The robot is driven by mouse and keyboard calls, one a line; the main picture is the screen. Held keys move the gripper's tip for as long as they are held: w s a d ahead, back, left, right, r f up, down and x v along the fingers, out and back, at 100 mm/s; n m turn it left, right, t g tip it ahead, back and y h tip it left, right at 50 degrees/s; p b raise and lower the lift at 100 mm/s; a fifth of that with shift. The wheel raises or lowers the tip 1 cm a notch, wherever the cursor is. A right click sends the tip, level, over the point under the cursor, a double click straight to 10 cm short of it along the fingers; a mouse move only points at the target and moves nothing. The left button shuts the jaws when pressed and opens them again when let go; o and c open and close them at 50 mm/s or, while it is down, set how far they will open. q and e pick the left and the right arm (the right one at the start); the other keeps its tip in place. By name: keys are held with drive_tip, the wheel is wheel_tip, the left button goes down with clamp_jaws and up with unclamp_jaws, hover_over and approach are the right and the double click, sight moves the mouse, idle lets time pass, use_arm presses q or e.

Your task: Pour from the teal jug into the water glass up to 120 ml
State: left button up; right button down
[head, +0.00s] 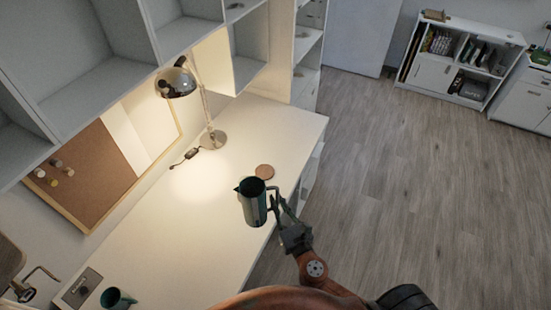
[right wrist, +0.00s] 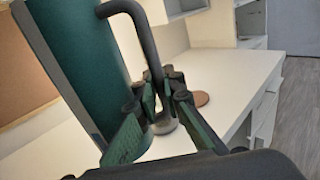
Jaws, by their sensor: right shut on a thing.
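The teal jug (head: 252,203) is above the right part of the white desk, its spout towards the left. It looks close to upright in the head view; its exact tilt is unclear. My right gripper (head: 277,206) is shut on the jug's handle, at the jug's right side. In the right wrist view the jug's teal wall (right wrist: 75,65) fills the left, and the grey handle (right wrist: 150,50) runs down between the fingers (right wrist: 160,105). A small pale round object (right wrist: 165,124) shows behind the fingers, partly hidden; I cannot tell whether it is the water glass. My left gripper is not in view.
A brown coaster (head: 264,171) lies on the desk (head: 200,225) just beyond the jug. A lit chrome lamp (head: 213,139) stands further back. The desk's middle is clear.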

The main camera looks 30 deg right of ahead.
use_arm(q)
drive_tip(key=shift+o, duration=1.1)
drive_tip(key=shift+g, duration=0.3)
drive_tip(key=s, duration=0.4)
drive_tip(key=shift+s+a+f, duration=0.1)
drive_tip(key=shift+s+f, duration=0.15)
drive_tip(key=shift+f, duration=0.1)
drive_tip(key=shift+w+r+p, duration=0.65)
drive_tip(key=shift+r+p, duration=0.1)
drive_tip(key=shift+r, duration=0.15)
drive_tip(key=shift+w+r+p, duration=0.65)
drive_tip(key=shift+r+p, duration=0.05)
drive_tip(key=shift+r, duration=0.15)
use_arm(e)
drive_tip(key=w+d+f+n+g+h, duration=0.1)
drive_tip(key=w+d+f, duration=0.3)
drive_tip(key=w+d, duration=0.7)
drive_tip(key=shift+w+n+h, duration=0.3)
drive_tip(key=shift+w+h, duration=0.4)
drive_tip(key=shift+w, duration=1)
